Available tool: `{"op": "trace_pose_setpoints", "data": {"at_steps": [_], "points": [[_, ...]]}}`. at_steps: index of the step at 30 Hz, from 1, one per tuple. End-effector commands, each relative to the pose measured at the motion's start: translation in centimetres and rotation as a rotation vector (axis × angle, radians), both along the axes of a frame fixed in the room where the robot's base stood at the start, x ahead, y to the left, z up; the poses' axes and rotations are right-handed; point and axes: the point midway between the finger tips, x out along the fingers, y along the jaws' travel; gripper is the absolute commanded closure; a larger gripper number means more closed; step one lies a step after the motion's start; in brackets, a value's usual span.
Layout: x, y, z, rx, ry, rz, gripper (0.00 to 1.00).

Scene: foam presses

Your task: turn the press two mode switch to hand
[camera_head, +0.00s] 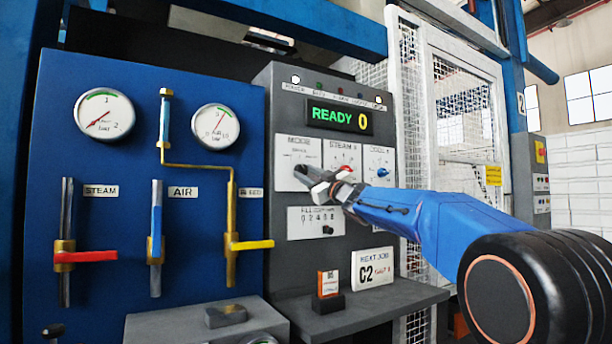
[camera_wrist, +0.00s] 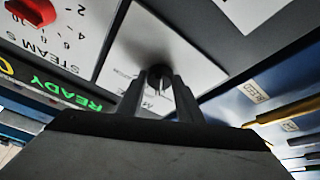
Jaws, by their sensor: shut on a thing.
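The mode switch sits on the MODE plate (camera_head: 291,155) of the grey control panel, left of the STEAM plate. My gripper (camera_head: 303,172) reaches in from the right and is shut on the switch knob. In the wrist view the gripper (camera_wrist: 160,76) closes around the dark mode switch knob (camera_wrist: 158,71) on its pale plate. The fingers hide most of the knob, and I cannot read which position it points to. The green display (camera_head: 338,117) above reads READY 0.
A red steam knob (camera_head: 346,169) and a blue knob (camera_head: 382,172) sit just right of the gripper. Below is a shelf with an orange block (camera_head: 328,284) and a C2 card (camera_head: 374,270). Red, blue and yellow valve handles (camera_head: 252,245) stand at left. A mesh guard (camera_head: 455,85) is at right.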

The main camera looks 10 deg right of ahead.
Motion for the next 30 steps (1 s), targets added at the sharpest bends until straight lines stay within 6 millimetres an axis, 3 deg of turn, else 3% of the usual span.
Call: {"op": "trace_pose_setpoints", "data": {"at_steps": [12,28,29,30], "points": [[0.11,-0.27,0.06,-0.180,-0.058,-0.001,0.90],[0.08,-0.25,0.12,-0.201,-0.066,0.000,0.90],[0.07,-0.25,0.13,-0.202,-0.066,-0.001,0.63],[0.07,-0.25,0.13,-0.201,-0.066,0.000,0.53]]}}
